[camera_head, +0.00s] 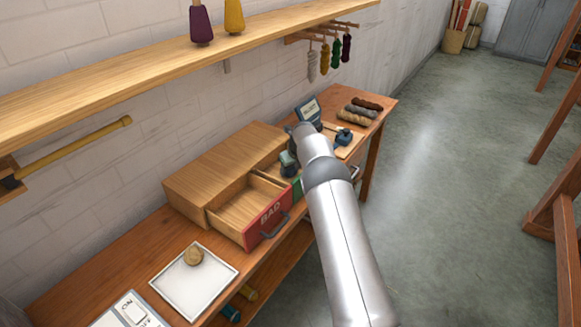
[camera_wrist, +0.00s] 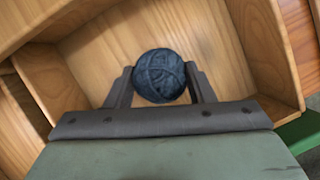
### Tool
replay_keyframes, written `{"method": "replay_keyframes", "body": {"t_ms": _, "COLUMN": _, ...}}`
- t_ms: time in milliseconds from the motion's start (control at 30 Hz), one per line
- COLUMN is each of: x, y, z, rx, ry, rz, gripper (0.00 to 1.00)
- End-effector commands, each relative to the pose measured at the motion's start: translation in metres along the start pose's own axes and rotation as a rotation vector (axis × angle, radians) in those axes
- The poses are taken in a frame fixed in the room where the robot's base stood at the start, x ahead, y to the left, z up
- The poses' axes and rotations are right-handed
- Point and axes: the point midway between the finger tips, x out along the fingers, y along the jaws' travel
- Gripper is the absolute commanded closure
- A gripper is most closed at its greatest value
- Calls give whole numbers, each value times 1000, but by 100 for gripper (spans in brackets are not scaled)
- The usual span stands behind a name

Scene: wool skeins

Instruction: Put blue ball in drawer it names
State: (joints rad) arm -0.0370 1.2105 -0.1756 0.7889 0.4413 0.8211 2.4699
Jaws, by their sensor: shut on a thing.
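The blue ball, a dark blue wound wool ball (camera_wrist: 160,75), is between the two fingers of my gripper (camera_wrist: 159,88) in the wrist view. The fingers are shut on it. Behind it shows the bare wooden inside of an open drawer (camera_wrist: 205,40). A green panel (camera_wrist: 304,132) shows at the lower right. In the head view my gripper (camera_head: 289,163) is just beyond the open red drawer marked BAD (camera_head: 268,222), near a green drawer front (camera_head: 297,187) partly hidden by my arm. A small display (camera_head: 309,110) stands behind; its text is too small to read.
The wooden drawer cabinet (camera_head: 215,165) stands on the bench against the wall. A white tray (camera_head: 215,285) with a tan ball (camera_head: 193,255) and an ON switch panel (camera_head: 132,312) lie nearer. Several skeins (camera_head: 360,108) lie at the far end. A shelf (camera_head: 150,55) runs above.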

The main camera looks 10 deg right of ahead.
Motion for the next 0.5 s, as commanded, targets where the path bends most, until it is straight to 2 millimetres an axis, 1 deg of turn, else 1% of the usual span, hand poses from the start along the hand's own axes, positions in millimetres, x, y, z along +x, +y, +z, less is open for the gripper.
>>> {"method": "replay_keyframes", "body": {"t_ms": 133, "x": -1, "y": 0, "z": 0, "rx": 0, "ry": -1, "rz": 0, "gripper": 77}}
{"method": "replay_keyframes", "body": {"t_ms": 267, "x": 3, "y": 0, "z": -1, "rx": 0, "ry": -1, "rz": 0, "gripper": 77}}
{"method": "replay_keyframes", "body": {"t_ms": 300, "x": 2, "y": 0, "z": -1, "rx": 0, "ry": -1, "rz": 0, "gripper": 46}}
{"method": "replay_keyframes", "body": {"t_ms": 367, "x": 2, "y": 0, "z": -1, "rx": 0, "ry": -1, "rz": 0, "gripper": 29}}
{"method": "replay_keyframes", "body": {"t_ms": 500, "x": 2, "y": 0, "z": -1, "rx": 0, "ry": 0, "rz": 0, "gripper": 29}}
